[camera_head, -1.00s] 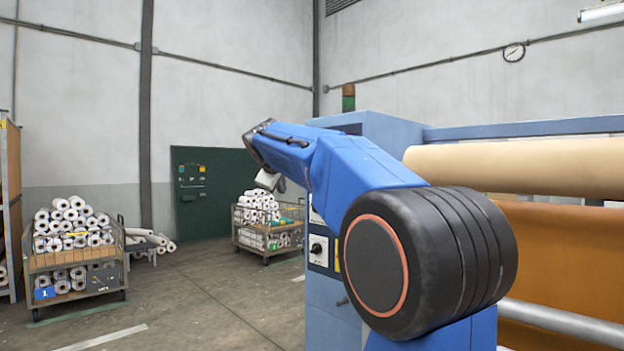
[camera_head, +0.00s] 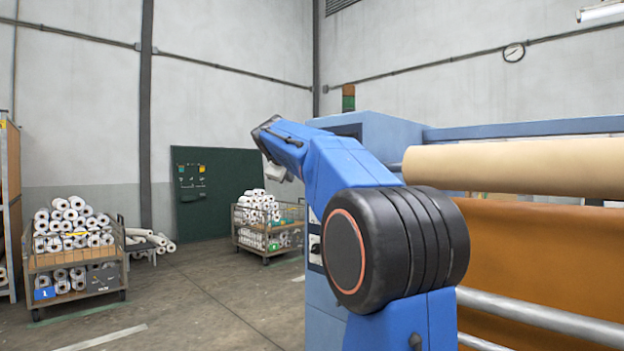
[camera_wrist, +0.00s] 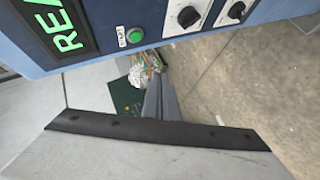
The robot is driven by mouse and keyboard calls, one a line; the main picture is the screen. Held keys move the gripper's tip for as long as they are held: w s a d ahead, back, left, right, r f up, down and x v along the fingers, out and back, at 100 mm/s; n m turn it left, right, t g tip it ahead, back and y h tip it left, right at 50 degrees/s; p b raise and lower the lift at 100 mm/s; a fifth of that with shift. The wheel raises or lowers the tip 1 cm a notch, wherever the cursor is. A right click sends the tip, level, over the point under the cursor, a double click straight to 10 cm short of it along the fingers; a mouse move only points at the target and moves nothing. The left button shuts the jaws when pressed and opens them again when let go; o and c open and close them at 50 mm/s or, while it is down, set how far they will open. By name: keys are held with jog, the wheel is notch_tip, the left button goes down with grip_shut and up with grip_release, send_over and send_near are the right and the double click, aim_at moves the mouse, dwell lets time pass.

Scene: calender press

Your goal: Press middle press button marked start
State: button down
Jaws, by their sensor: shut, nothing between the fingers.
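In the wrist view the blue control panel (camera_wrist: 85,50) crosses the top, tilted. A round green button (camera_wrist: 135,35) sits on it beside a small white label that seems to read START. My gripper (camera_wrist: 158,74) is shut and empty, its grey fingers pointing away from the camera. Its tips appear just below the green button and the panel's lower edge in the picture. They seem apart from the button, though the depth gap is hard to judge. In the head view my arm hides most of the panel side, and the fingers cannot be made out.
A display (camera_wrist: 62,28) with green letters and two black dials (camera_wrist: 188,17) (camera_wrist: 237,11) flank the button. In the head view the blue press (camera_head: 390,128) carries a beige roll (camera_head: 520,167). Carts of white rolls (camera_head: 75,245) (camera_head: 268,232) stand left over open floor.

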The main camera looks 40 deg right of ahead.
jog(key=d, duration=0.7)
jog(key=shift+w, duration=0.3)
jog(key=shift+d, duration=0.15)
dwell(1.8)
jog(key=shift+d, duration=0.2)
jog(key=shift+d, duration=0.35)
dwell(0.7)
dwell(0.4)
jog(key=shift+a, duration=0.75)
jog(key=shift+s+a, duration=0.2)
jog(key=shift+a, duration=2.3)
jog(key=shift+a+f, duration=0.1)
